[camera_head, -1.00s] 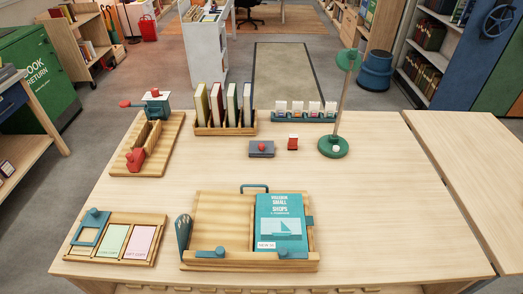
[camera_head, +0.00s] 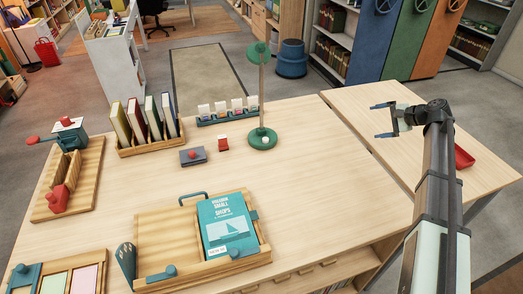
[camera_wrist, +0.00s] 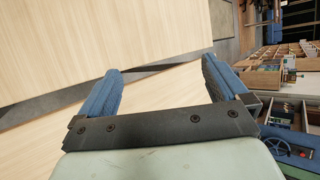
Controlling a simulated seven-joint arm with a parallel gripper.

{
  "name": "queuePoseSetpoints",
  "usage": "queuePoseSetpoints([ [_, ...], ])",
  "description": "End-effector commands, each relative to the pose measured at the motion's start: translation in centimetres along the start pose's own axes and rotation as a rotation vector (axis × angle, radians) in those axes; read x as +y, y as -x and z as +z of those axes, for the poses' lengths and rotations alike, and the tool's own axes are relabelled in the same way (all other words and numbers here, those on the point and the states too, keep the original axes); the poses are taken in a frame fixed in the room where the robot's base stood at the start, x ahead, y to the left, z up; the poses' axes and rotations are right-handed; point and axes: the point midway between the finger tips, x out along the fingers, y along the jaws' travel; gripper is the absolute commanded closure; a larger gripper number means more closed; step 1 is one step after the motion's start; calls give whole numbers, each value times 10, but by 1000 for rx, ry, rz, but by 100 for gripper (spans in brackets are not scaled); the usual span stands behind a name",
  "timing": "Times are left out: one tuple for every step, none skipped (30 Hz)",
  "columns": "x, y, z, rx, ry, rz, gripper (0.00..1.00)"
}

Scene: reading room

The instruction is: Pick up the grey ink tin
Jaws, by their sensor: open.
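My gripper (camera_head: 384,121) is far to the right of the tin, raised near the side table. In the wrist view its two blue fingers (camera_wrist: 161,65) stand wide apart with nothing between them. The tin does not show in the wrist view.
A book rack (camera_head: 152,150), a row of small holders (camera_head: 212,121) and a green-based post (camera_head: 262,139) stand behind and beside the tin. A wooden tray (camera_head: 150,228) with a teal book (camera_head: 228,228) lies in front. The table's right part is clear.

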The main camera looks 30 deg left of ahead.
Motion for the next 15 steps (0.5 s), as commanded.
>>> queuePoseSetpoints([
  [-13, -16, 19, -19, 88, 24, 0],
  [-19, -25, 29, -30, 141, 37, 0],
  [-27, -35, 42, -44, 210, 53, 0],
  [-32, -43, 53, -56, 262, 66, 0],
  [-38, -51, 63, -68, 314, 78, 0],
  [-44, -61, 77, -84, 383, 93, 0],
  [-50, -68, 88, -96, 436, 103, 0],
  [-55, -76, 99, -108, 488, 113, 0],
  [-61, -85, 113, -125, 559, 126, 0],
  [-66, -92, 125, -140, 611, 135, 0],
  [-70, -99, 136, -154, 662, 144, 0],
  [-76, -107, 150, -172, 733, 155, 0],
  [-80, -114, 162, -186, 785, 162, 0],
  [-84, -120, 174, -200, 837, 169, 0],
  [-89, -128, 189, -221, 907, 178, 0],
])
